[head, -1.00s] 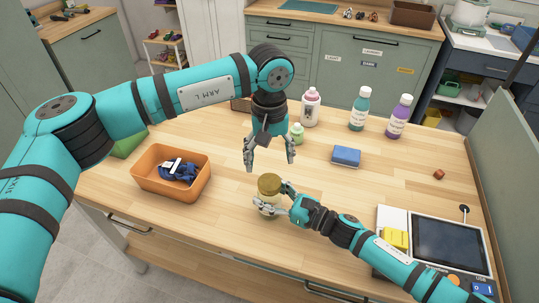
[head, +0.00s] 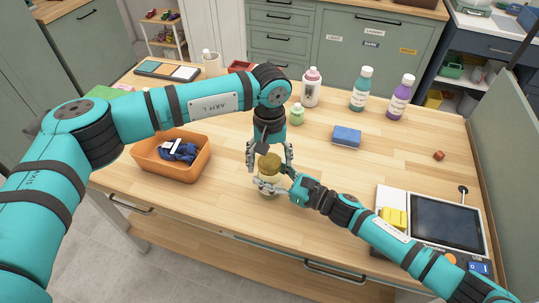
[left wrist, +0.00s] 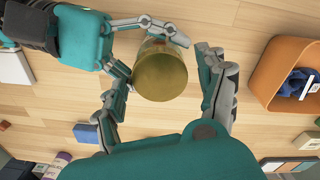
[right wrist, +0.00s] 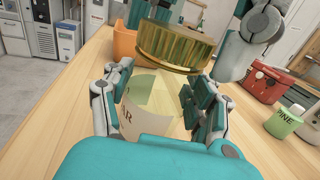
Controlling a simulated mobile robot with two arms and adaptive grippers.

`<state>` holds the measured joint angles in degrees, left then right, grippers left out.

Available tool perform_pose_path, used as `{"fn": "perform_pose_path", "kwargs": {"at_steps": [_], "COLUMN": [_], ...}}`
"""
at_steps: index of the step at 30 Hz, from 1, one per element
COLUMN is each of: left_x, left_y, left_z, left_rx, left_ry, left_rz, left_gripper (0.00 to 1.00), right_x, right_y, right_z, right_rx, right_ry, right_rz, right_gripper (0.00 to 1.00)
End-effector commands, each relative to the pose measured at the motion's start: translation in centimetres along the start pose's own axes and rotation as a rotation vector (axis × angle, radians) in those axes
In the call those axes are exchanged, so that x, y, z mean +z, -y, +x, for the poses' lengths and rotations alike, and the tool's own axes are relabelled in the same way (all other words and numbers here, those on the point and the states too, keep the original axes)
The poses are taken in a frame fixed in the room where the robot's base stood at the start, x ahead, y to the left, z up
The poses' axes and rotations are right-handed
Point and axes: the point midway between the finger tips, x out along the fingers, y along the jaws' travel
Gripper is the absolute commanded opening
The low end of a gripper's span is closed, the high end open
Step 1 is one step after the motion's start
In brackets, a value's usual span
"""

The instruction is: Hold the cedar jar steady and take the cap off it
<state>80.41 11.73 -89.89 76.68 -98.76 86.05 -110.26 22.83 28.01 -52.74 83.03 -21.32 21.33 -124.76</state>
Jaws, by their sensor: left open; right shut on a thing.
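The cedar jar (right wrist: 150,108) stands on the wooden table, with a pale label ending in "AR" in the right wrist view. Its wide gold cap (right wrist: 176,48) sits on top. My right gripper (head: 270,186) is shut on the jar's body below the cap. My left gripper (head: 269,158) points down from above, open, with its fingers on either side of the cap. In the left wrist view the cap (left wrist: 160,78) lies between the open fingers, and a gap shows on the right side. Whether the left-hand finger touches it, I cannot tell.
An orange bin (head: 150,165) with dark blue cloth stands left of the jar. A blue block (head: 347,136), a green bottle (head: 297,114) and taller bottles (head: 311,88) stand behind. A scale-like device with a dark screen (head: 446,222) is at the right. The table's front edge is close.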

Motion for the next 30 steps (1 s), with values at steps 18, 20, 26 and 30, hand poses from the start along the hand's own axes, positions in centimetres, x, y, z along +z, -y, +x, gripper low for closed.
{"fn": "perform_pose_path", "kwargs": {"at_steps": [18, 20, 26, 30], "left_x": [0.0, 0.0, 0.02, 0.03], "left_y": [0.03, 0.03, 0.05, 0.06], "left_z": [-0.03, -0.03, -0.05, -0.08], "left_rx": [-0.001, -0.001, -0.001, -0.002], "left_ry": [0.0, 0.0, 0.0, 0.001], "left_rz": [-0.028, -0.088, -0.538, -0.903], "left_gripper": [0.15, 0.15, 0.15, 0.15], "right_x": [-0.19, -0.2, -0.21, -0.21], "right_y": [0.0, 0.0, 0.01, 0.02], "right_z": [-0.06, -0.07, -0.07, -0.08], "right_rx": [-0.001, -0.001, -0.001, -0.002], "right_ry": [-0.004, -0.004, -0.004, -0.004], "right_rz": [0.001, 0.002, 0.002, 0.002], "right_gripper": [0.0, 0.0, 0.0, 0.0]}}
